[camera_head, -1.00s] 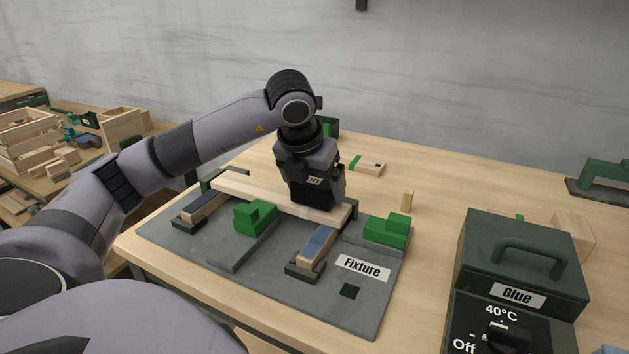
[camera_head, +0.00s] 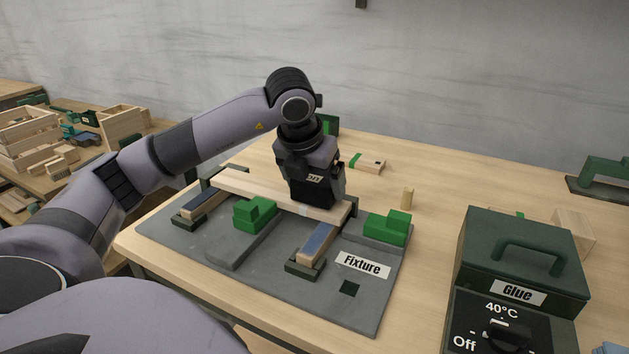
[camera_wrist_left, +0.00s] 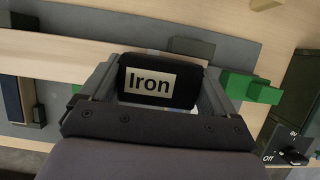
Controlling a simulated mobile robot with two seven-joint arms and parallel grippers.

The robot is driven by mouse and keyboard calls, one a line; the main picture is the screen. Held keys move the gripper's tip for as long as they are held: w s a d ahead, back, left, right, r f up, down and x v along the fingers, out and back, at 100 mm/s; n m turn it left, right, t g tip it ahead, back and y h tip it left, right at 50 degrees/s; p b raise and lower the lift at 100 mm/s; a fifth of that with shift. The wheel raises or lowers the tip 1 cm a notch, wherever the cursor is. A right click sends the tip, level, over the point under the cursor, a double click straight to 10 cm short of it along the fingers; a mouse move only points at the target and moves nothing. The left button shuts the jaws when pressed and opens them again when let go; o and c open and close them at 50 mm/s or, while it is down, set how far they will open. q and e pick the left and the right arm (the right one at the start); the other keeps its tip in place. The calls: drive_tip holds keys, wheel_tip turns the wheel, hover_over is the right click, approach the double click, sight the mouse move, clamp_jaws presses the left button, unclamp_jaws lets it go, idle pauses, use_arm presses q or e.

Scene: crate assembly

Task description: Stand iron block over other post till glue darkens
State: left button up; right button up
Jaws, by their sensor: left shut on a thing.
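My left gripper (camera_head: 312,182) is shut on the iron block (camera_head: 326,190), a black block whose "Iron" label (camera_wrist_left: 149,85) faces the camera in the left wrist view. The block is upright at the right part of a pale wooden slat (camera_head: 245,188), near the right post (camera_head: 317,243). I cannot tell whether its underside touches the slat. The slat lies across both posts; the left post (camera_head: 204,204) is at its other end. Both posts have dark blue upper faces. The glue under the block is hidden. My right gripper is not in view.
The grey fixture (camera_head: 215,247) has green blocks (camera_head: 255,214) (camera_head: 387,229) on it. A dark green glue box (camera_head: 520,255) with a dial stands at right.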

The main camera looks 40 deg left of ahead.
use_arm(q)
drive_tip(key=shift+f, duration=0.1)
idle(0.8)
drive_tip(key=o, duration=1.7)
drive_tip(key=shift+c, duration=0.2)
drive_tip(key=shift+o, duration=0.4)
drive_tip(key=shift+f, duration=0.15)
drive_tip(key=shift+r+p, duration=0.8)
drive_tip(key=shift+r, duration=0.55)
drive_tip(key=shift+r+p, duration=0.55)
drive_tip(key=shift+r, duration=0.5)
drive_tip(key=shift+r+p, duration=1.6)
drive_tip(key=shift+r, duration=0.1)
